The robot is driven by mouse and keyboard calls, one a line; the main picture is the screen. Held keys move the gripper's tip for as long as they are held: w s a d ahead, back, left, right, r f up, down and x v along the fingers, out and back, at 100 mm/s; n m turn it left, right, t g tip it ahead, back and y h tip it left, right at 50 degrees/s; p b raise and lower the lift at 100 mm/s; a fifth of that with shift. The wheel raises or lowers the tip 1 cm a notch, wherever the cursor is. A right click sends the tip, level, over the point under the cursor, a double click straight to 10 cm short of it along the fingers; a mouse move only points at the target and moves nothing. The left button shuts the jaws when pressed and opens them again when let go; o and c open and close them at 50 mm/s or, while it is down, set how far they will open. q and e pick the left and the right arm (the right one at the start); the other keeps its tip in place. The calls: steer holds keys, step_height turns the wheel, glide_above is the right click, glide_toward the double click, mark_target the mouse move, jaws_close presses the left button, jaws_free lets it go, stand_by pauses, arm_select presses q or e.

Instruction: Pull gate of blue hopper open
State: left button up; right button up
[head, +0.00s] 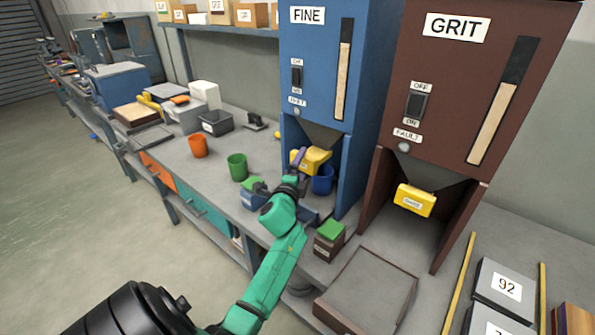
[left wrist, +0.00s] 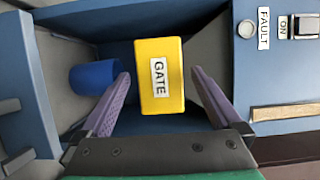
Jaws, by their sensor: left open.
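The blue hopper (head: 329,75), labelled FINE, stands at the back of the bench. Its yellow gate (head: 313,158) is under its funnel. In the left wrist view the gate (left wrist: 159,76), labelled GATE, lies between the two purple fingers of my left gripper (left wrist: 157,88). The fingers are open, one on each side, with a gap showing at the right finger. In the head view my left gripper (head: 297,163) is at the gate, partly hidden by my green arm. A blue cup (left wrist: 92,77) stands below the gate. My right gripper is not in view.
A brown GRIT hopper (head: 455,90) with its own yellow gate (head: 415,200) stands to the right. An orange cup (head: 198,146), a green cup (head: 237,167) and a green-topped box (head: 329,241) stand nearby. An empty tray (head: 366,290) is at the front.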

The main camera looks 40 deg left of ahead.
arm_select(q)
steer(key=b+v, duration=0.1)
steer(key=v, duration=1.3)
steer(key=shift+s+b, duration=0.15)
steer(key=shift+b, duration=0.15)
steer(key=shift+a, duration=0.1)
